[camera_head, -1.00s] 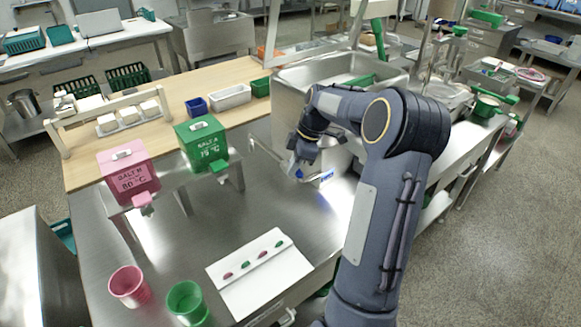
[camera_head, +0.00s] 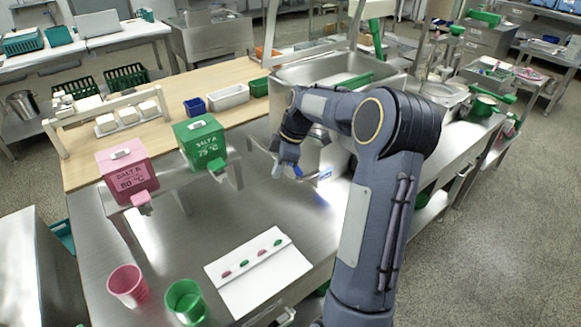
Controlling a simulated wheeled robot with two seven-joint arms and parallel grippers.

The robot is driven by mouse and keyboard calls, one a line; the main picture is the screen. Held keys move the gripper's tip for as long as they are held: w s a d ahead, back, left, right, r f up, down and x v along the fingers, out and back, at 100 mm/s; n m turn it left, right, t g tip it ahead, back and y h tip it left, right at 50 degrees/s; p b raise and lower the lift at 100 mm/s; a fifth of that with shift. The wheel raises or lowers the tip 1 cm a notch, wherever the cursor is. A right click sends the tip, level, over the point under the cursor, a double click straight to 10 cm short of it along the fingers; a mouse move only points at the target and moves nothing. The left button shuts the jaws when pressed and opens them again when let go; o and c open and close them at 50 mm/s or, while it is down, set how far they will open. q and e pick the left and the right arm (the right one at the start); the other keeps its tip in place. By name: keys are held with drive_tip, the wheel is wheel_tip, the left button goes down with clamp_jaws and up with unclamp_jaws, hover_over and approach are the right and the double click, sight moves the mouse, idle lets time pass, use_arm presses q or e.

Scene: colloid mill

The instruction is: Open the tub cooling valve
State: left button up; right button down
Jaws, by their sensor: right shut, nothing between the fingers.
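The steel tub (camera_head: 345,165) stands at the right rear of the steel worktop, with a blue label (camera_head: 324,175) low on its front. A small blue part (camera_head: 298,171) shows beside my right gripper; it may be the cooling valve's handle, but it is too small to tell. My right gripper (camera_head: 284,172) is shut and empty, pointing down in front of the tub's left side, just left of the blue part. I cannot tell whether they touch. My right forearm hides part of the tub's front. My left gripper is out of view.
A pink box (camera_head: 126,178) and a green box (camera_head: 201,143) stand on a raised steel shelf at left. A pink cup (camera_head: 127,287), a green cup (camera_head: 185,302) and a white board (camera_head: 258,275) are in front. The worktop's middle is clear.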

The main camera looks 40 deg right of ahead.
drive_tip(key=v, duration=1)
drive_tip(key=shift+w+d, duration=0.3)
